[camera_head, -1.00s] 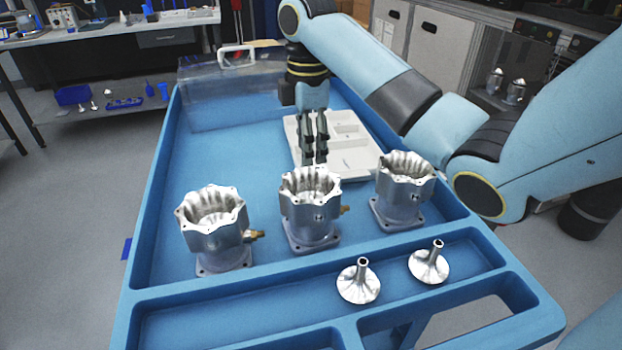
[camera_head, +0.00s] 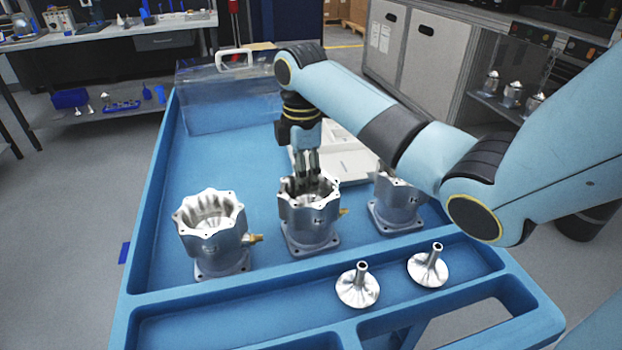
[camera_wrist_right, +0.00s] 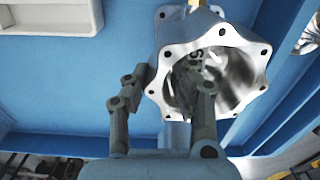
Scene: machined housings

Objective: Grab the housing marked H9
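Three silvery machined housings with scalloped open tops stand in the blue tray: a left one (camera_head: 211,235), a middle one (camera_head: 311,222) and a right one (camera_head: 397,207), partly hidden by my right arm. No marking is readable on them in the head view. My right gripper (camera_head: 308,181) points down at the middle housing's top. In the right wrist view, my right gripper (camera_wrist_right: 166,78) has its fingers apart; one is left of the housing's rim (camera_wrist_right: 244,50), the other overlaps its opening. A small dark mark there is partly hidden. My left gripper is out of view.
A white fixture plate (camera_head: 345,165) lies behind the housings. Two flanged metal parts (camera_head: 358,287) (camera_head: 429,266) stand in the tray's front compartment. A clear box (camera_head: 225,95) is at the back left.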

